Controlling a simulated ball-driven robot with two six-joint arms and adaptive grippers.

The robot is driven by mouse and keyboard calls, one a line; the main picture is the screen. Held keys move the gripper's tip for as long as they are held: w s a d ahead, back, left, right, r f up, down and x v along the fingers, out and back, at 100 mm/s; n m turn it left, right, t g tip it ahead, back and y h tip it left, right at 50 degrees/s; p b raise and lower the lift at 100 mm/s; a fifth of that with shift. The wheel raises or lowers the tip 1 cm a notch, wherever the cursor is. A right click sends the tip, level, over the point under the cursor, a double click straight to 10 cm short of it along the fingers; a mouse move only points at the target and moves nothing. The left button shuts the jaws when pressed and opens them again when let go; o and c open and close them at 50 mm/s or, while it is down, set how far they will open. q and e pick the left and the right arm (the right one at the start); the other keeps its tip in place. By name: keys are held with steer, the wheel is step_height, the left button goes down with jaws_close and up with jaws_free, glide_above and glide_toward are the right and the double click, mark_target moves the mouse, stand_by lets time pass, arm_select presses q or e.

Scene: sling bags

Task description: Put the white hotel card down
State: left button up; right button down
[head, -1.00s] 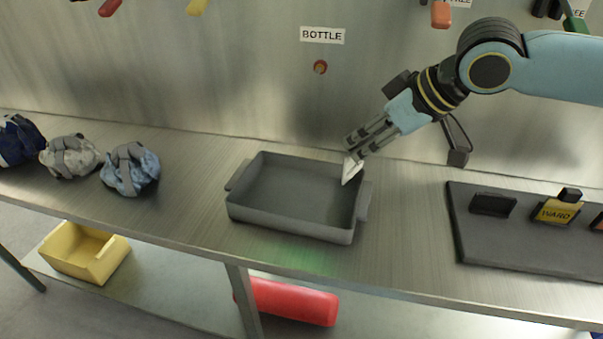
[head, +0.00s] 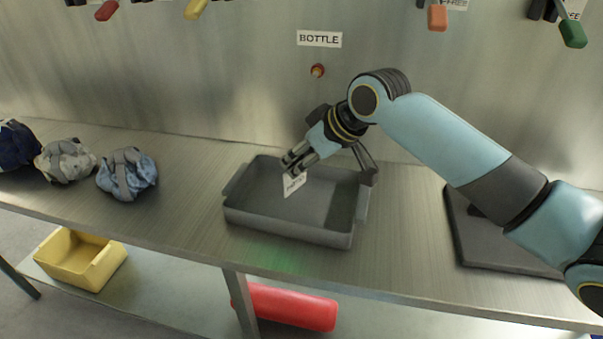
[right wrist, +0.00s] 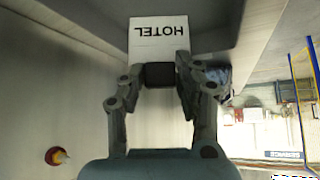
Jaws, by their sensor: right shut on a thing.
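The white hotel card (head: 293,184) hangs tilted from my right gripper (head: 297,164), over the inside of the grey tray (head: 288,231). In the head view the card is at or below the tray's rim height. I cannot tell whether it touches the tray floor. My left gripper is not in view.
Several crumpled bags (head: 126,174) lie on the bench to the left. A dark board (head: 478,240) lies to the right, partly behind my right arm. A BOTTLE label (head: 319,39) is on the back wall. A yellow bin (head: 80,262) and red cylinder (head: 290,307) are below.

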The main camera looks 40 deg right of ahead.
mark_target(297, 178)
steer(key=shift+s+f, duration=0.1)
steer(key=shift+f, duration=1.8)
steer(key=c, duration=0.9)
jaws_free()
steer(key=shift+f, duration=0.1)
steer(key=shift+c, duration=0.2)
steer(key=shift+s+d+r, duration=0.1)
steer(key=shift+r, duration=0.2)
steer(key=v, duration=1.1)
steer(key=shift+s+r+p, duration=0.25)
steer(key=shift+p, duration=0.1)
